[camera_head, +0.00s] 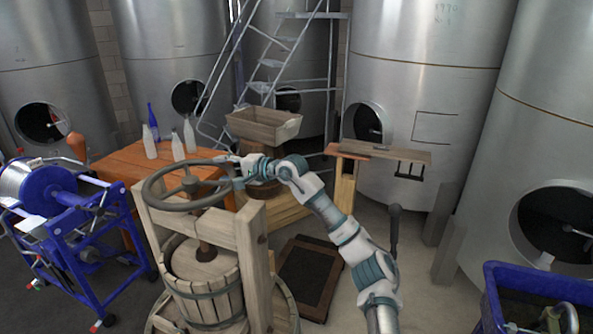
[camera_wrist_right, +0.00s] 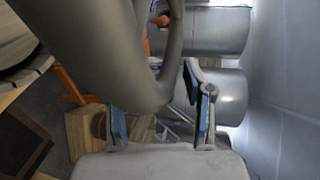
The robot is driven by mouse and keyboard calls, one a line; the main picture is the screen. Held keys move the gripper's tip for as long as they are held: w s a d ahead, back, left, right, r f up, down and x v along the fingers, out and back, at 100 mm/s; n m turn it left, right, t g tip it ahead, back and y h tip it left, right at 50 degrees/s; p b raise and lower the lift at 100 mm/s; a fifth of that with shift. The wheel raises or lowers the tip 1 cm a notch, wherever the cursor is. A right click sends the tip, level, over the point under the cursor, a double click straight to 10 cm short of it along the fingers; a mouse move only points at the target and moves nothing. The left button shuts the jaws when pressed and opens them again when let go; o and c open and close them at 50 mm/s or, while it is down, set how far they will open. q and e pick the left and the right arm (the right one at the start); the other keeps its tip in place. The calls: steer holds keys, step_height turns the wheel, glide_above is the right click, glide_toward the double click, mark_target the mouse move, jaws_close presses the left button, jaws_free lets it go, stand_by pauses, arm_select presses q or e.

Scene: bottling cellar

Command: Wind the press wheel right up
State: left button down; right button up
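The press wheel (camera_head: 191,184) is a dark grey spoked handwheel on top of a wooden basket press (camera_head: 209,283), left of centre in the head view. A threaded spindle runs down from it towards the basket; its lower end is hidden. My right gripper (camera_head: 236,166) is at the far right part of the rim. In the right wrist view the thick grey rim (camera_wrist_right: 105,45) crosses in front of my right gripper (camera_wrist_right: 160,115). Its blue-padded fingers stand apart on either side of the rim, and one fingertip is hidden behind it. My left gripper is out of view.
A blue machine (camera_head: 65,200) stands left of the press. Bottles (camera_head: 190,135) stand on an orange table (camera_head: 125,163) behind it. A wooden crate (camera_head: 262,124) is beyond the wheel. Steel tanks line the back, and a blue bin (camera_head: 540,285) is at lower right.

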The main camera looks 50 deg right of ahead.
steer(key=b+v, duration=0.4)
steer(key=v, duration=1.3)
steer(key=shift+d+f+b, duration=0.2)
steer(key=shift+b, duration=0.15)
steer(key=shift+a, duration=0.2)
